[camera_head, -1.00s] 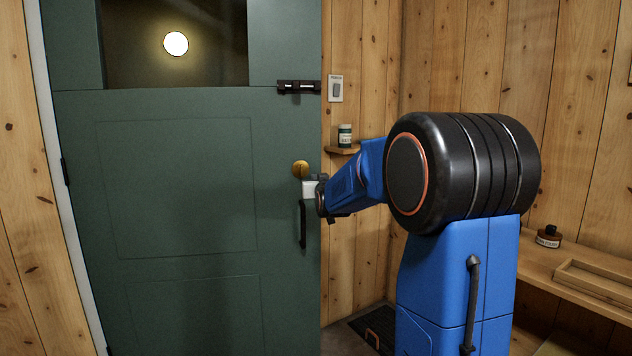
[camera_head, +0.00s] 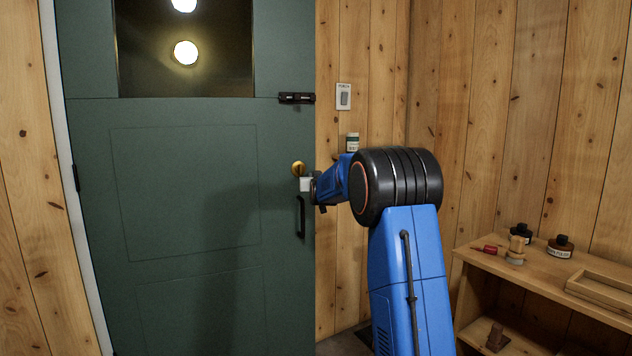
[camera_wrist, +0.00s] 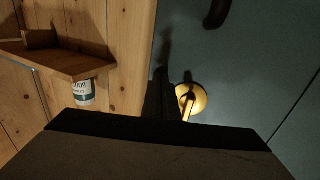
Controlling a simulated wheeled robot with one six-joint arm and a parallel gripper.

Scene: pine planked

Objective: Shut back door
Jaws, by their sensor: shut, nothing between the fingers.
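The green back door (camera_head: 190,190) fills the left of the head view, with a dark window at its top. It has a black pull handle (camera_head: 300,217), a round brass fitting (camera_head: 298,168) above that and a black bolt (camera_head: 296,98) near its right edge. My gripper (camera_head: 307,185) is shut and empty at the door's right edge, just below the brass fitting and above the handle. I cannot tell whether it touches the door. In the wrist view the brass fitting (camera_wrist: 191,99) and the door face (camera_wrist: 240,70) show close by. Whether the door stands ajar is unclear.
A light switch (camera_head: 343,96) and a jar (camera_head: 352,142) are on the pine wall right of the door. A wooden bench (camera_head: 545,275) with bottles and a tray stands at the right. The jar's small shelf (camera_wrist: 60,62) shows in the wrist view.

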